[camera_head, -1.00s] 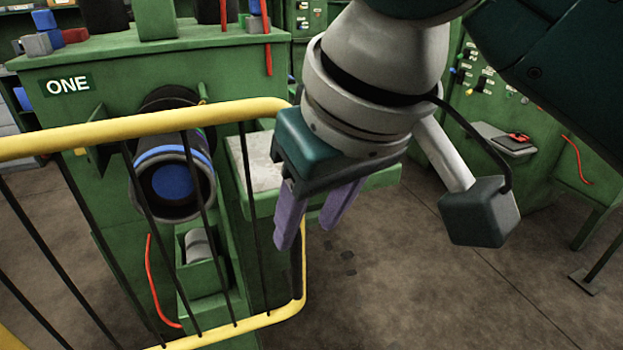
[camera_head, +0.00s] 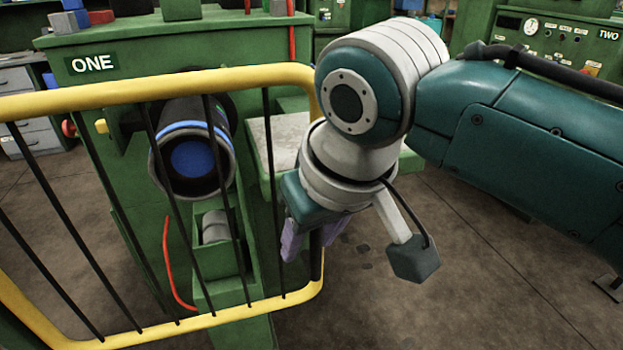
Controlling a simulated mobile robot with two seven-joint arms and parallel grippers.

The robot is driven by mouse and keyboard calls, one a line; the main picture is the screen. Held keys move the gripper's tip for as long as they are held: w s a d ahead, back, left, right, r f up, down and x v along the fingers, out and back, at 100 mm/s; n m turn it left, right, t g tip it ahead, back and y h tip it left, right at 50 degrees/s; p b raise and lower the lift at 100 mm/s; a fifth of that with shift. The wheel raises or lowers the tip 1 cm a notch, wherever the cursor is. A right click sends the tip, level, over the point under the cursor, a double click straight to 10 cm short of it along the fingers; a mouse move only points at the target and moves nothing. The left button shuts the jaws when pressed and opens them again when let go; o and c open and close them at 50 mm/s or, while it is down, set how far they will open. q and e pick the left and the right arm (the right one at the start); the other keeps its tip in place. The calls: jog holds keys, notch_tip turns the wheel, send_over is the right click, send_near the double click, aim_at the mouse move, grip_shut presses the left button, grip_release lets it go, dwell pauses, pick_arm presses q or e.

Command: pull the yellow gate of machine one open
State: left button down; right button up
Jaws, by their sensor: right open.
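The yellow gate (camera_head: 130,91) with thin black bars stands across the front of green machine one (camera_head: 120,50), which bears a white "ONE" sign. The gate's right end post has a dark grip section (camera_head: 316,258). My right gripper (camera_head: 310,244), with purple fingers, points down at this post. Its fingers are open and appear on either side of the dark section, partly hidden by the wrist. I cannot tell whether they touch it. My left gripper is out of view.
A dark cylinder with a blue face (camera_head: 193,158) sits behind the bars, above a green bin (camera_head: 218,250). A pale-topped green shelf (camera_head: 283,140) juts out behind the gate's right end. Brown floor (camera_head: 420,310) is open at front right.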

jog(key=shift+c, duration=0.2)
grip_shut()
dwell(1.1)
